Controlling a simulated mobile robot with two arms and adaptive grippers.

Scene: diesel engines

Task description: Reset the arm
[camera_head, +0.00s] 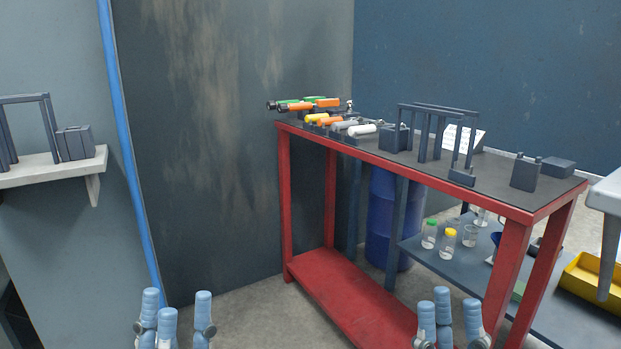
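My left gripper (180,306) shows at the bottom edge of the head view, left of the middle. Its light blue fingers point up and stand apart, with nothing between them. My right gripper (452,308) shows at the bottom edge, right of the middle, in front of the red workbench (284,190). Its fingers also point up, stand apart and are empty. Both grippers are low and away from the objects on the bench top. The arms behind the fingers are cut off by the picture's lower edge.
Orange, green and yellow tools (328,105) lie on the bench's far left end. A dark frame (424,135) and dark blocks (525,172) stand on its top. Jars (449,240) stand on a lower shelf, near a yellow bin (592,280). A wall shelf (50,170) is at left.

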